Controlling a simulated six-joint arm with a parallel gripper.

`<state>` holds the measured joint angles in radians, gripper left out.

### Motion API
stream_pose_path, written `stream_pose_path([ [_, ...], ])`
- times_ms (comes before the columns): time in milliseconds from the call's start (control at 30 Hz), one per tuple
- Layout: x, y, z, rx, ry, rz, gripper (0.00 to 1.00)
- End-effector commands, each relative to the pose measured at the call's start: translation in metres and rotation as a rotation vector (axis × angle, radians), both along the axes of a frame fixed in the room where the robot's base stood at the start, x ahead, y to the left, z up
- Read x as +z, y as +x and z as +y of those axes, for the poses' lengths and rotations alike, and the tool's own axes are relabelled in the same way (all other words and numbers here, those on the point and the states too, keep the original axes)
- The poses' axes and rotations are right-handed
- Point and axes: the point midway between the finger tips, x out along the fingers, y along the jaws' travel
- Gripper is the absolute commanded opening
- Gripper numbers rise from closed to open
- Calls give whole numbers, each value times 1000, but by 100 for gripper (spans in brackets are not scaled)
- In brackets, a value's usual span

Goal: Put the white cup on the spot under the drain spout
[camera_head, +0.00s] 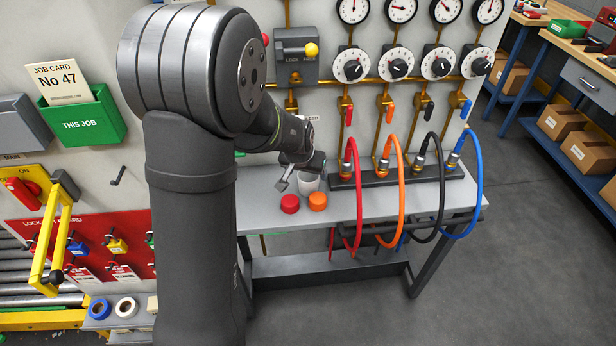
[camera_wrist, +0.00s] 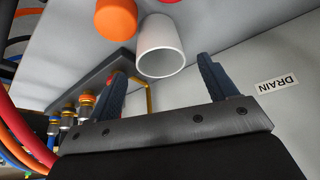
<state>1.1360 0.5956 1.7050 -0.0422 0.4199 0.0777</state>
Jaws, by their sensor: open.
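The white cup (camera_head: 309,183) stands on the grey bench, partly hidden by my gripper in the head view. In the wrist view the cup (camera_wrist: 161,50) shows its open round mouth beyond my fingers. My gripper (camera_wrist: 160,66) is open, with one dark finger to each side of the cup's line, and nothing is held. In the head view my gripper (camera_head: 302,178) is just above and beside the cup. A DRAIN label (camera_wrist: 276,84) is on the wall panel in the wrist view. I cannot clearly make out the spout or the spot.
A red cap (camera_head: 290,203) and an orange cap (camera_head: 317,201) sit close in front of the cup. A black manifold (camera_head: 397,177) with red, orange, black and blue hoses stands to the right. The wall panel with valves and gauges rises behind the bench.

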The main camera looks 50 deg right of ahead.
Motion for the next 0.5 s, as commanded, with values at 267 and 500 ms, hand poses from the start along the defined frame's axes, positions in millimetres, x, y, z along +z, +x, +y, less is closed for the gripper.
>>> stream_pose_path([
  [267,33,-5,13,0,-1,0,78],
  [500,39,-7,17,0,1,0,82],
])
